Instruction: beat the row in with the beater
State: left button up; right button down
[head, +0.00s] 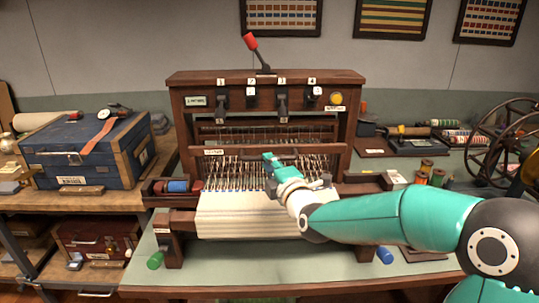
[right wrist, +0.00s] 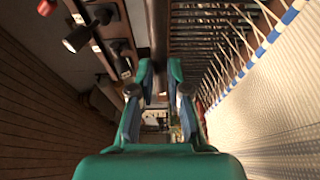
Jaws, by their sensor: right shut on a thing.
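The loom (head: 355,100) stands on the bench with white cloth (head: 235,222) at its front. The beater (head: 225,152) is a dark wooden rail with a small label, lying across the loom above the warp threads. My right gripper (head: 270,160) is shut on the beater's rail; in the right wrist view the dark rail (right wrist: 159,35) runs between the two fingers (right wrist: 160,82). A blue row (right wrist: 258,50) runs along the edge of the white cloth, where the warp threads begin. My right arm hides part of the cloth and the loom's right front. My left gripper is out of view.
Numbered levers (head: 282,100) and a red-knobbed lever (head: 251,44) are on the loom's top. A shuttle with blue thread (head: 177,186) lies at the left. A blue case (head: 80,150) stands on the left table; spools (head: 437,177) and a wheel (head: 500,140) stand right.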

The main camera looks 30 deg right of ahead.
jog(key=shift+w+d+f, duration=0.1)
jog(key=shift+w+d, duration=0.45)
jog(key=shift+w, duration=0.45)
jog(key=shift+w+d+f, duration=0.1)
jog(key=shift+w+d, duration=0.5)
jog(key=shift+w, duration=0.35)
jog(key=shift+w+d+f, duration=0.1)
jog(key=shift+w+d, duration=0.45)
jog(key=shift+w, duration=0.45)
jog(key=c, duration=1)
grip_release()
jog(key=shift+c, duration=0.2)
jog(key=o, duration=0.3)
jog(key=shift+r, duration=0.2)
jog(key=shift+s, duration=0.1)
jog(key=shift+s+a+b, duration=0.25)
jog(key=shift+s+b, duration=0.45)
jog(key=shift+s, duration=0.6)
jog(key=shift+s+a+b, duration=0.25)
jog(key=shift+s+b, duration=0.45)
jog(key=shift+s, duration=0.55)
jog(key=shift+s+a+b, duration=0.25)
jog(key=shift+s+b, duration=0.45)
jog(key=shift+s, duration=0.6)
